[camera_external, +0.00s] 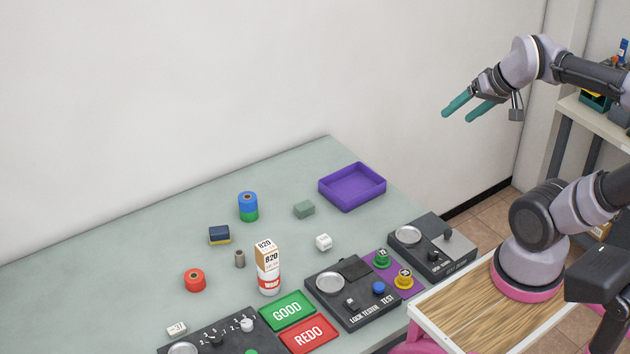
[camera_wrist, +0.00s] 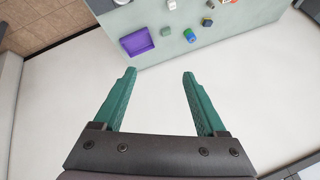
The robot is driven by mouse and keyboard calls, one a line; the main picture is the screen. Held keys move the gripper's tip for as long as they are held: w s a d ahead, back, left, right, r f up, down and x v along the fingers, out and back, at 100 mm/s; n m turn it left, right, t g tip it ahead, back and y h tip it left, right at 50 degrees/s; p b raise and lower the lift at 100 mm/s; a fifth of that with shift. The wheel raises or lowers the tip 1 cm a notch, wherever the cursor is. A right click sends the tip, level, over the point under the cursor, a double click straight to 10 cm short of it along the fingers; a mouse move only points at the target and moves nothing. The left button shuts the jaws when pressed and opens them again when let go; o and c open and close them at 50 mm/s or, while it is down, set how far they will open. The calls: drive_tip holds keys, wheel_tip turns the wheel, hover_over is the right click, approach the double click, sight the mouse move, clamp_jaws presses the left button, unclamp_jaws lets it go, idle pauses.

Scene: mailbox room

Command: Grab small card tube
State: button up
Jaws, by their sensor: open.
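A small grey-brown tube (camera_external: 240,259), which looks like the small card tube, stands upright on the table in the external view. My gripper (camera_external: 457,117) is open and empty, high above and to the right of the table, far from the tube. Its two green fingers also show apart in the wrist view (camera_wrist: 159,75).
Near the tube are a red roll (camera_external: 195,280) and a blue-and-green roll stack (camera_external: 248,206). A purple tray (camera_external: 352,187), green block (camera_external: 304,209) and white cube (camera_external: 323,242) lie farther right. Black test devices (camera_external: 352,291) line the front edge. The table's left is clear.

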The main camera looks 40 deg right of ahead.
drive_tip(key=m+g+y, duration=0.1)
drive_tip(key=m+y, duration=0.9)
drive_tip(key=m, duration=0.9)
hover_over(231, 266)
drive_tip(key=s+d, duration=0.5)
drive_tip(key=d, duration=0.4)
drive_tip(key=f, duration=4.5)
drive_tip(key=shift+a+f, duration=0.25)
drive_tip(key=shift+f, duration=0.15)
drive_tip(key=x, duration=0.4)
drive_tip(key=shift+w+a+f, duration=0.15)
drive_tip(key=shift+a+f, duration=0.1)
drive_tip(key=shift+w+x, duration=0.2)
drive_tip(key=shift+x, duration=2.85)
drive_tip(key=shift+d, duration=0.1)
clamp_jaws()
